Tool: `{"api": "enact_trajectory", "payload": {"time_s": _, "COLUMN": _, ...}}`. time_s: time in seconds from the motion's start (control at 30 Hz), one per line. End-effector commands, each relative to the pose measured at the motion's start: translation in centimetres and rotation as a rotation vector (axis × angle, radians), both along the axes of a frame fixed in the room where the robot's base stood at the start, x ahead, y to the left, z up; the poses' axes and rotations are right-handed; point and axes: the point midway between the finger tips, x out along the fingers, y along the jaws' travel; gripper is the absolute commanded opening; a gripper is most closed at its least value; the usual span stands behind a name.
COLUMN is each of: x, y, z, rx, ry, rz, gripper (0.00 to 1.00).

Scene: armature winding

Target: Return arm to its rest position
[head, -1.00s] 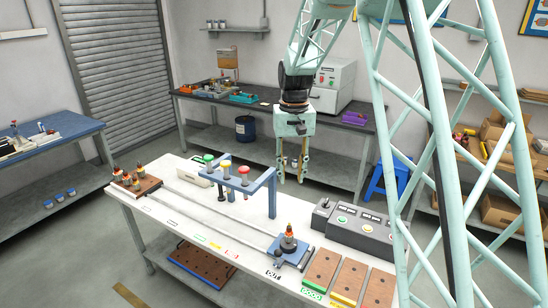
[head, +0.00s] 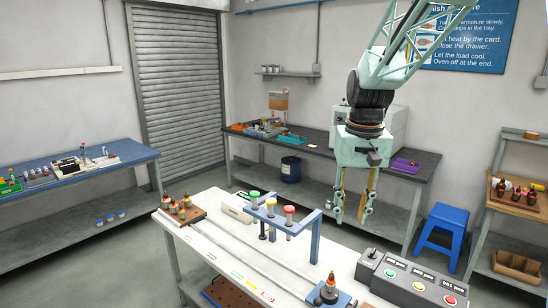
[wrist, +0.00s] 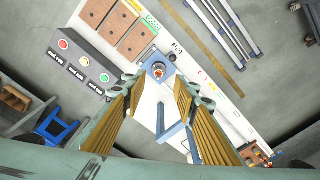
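My gripper (head: 353,208) hangs from the wrist in the head view, pointing down above the back edge of the white table (head: 222,262). Its two fingers are spread apart with nothing between them. In the wrist view the gripper (wrist: 152,92) also shows open, with the blue holder and its armature (wrist: 157,70) seen well below, past the fingertips. In the head view that armature (head: 330,287) stands upright on the blue holder at the end of the rails, apart from my gripper.
A blue gantry (head: 300,222) with coloured knobs stands on the table near my gripper. A grey button box (head: 412,283) is at right. A wooden tray (head: 181,211) holds several armatures at left. A dark workbench (head: 405,172) with an oven and a blue stool (head: 442,228) stand behind.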

Motion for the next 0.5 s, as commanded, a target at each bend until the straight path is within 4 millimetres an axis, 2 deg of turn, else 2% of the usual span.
{"api": "enact_trajectory", "payload": {"time_s": 0.5, "x": -8.2, "y": 0.0, "z": 3.7, "rx": -0.002, "ry": -0.055, "rz": 0.014, "gripper": 0.27}}
